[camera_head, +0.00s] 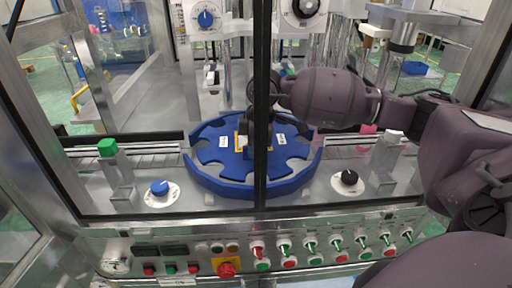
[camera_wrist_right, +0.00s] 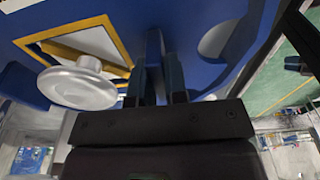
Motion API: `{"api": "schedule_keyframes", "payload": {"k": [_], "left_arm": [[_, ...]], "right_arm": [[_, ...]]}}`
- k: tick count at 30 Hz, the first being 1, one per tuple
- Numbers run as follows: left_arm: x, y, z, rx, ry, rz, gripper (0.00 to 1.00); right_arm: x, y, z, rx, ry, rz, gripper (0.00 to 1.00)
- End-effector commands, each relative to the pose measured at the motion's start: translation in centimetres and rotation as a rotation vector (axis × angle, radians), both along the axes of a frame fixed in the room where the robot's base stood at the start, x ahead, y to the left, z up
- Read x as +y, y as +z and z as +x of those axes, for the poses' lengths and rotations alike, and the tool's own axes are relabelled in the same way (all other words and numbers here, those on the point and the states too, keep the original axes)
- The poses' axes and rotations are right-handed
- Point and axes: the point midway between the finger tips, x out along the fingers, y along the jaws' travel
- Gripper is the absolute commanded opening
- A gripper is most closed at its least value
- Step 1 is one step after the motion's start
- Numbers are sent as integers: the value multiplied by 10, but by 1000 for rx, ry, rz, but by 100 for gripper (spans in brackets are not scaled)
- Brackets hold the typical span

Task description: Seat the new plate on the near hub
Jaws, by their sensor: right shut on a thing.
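The blue notched plate (camera_head: 210,150) lies within the blue curved guide (camera_head: 225,187) on the near deck, with a yellow-edged square opening at its middle. In the right wrist view the plate (camera_wrist_right: 195,25) fills the top, its opening beside a silver round hub or knob (camera_wrist_right: 78,87). My right gripper (camera_head: 257,150) reaches down at the plate's middle, partly hidden by a dark upright post. In the right wrist view its fingers (camera_wrist_right: 165,78) are shut on a part of the plate. I cannot tell whether the plate is fully down. My left gripper is not in view.
The dark upright post (camera_head: 262,100) stands in front of the plate. A blue knob (camera_head: 159,188) and a black knob (camera_head: 349,178) flank the guide. Conveyor rails (camera_head: 140,150) run to both sides. A panel of buttons and switches (camera_head: 225,268) spans the front.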

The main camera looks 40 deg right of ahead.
Motion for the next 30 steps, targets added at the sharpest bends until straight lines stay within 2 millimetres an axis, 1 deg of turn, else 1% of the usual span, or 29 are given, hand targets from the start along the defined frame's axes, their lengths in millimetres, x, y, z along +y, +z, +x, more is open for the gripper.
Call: {"api": "schedule_keyframes", "payload": {"k": [2, 14, 30], "left_arm": [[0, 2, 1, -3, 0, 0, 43], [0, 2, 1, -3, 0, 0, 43], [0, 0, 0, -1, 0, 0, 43]], "right_arm": [[0, 2, 0, -3, 0, 1, 0], [0, 0, 0, -1, 0, 0, 0], [0, -8, 0, -1, 0, -1, 0]]}}
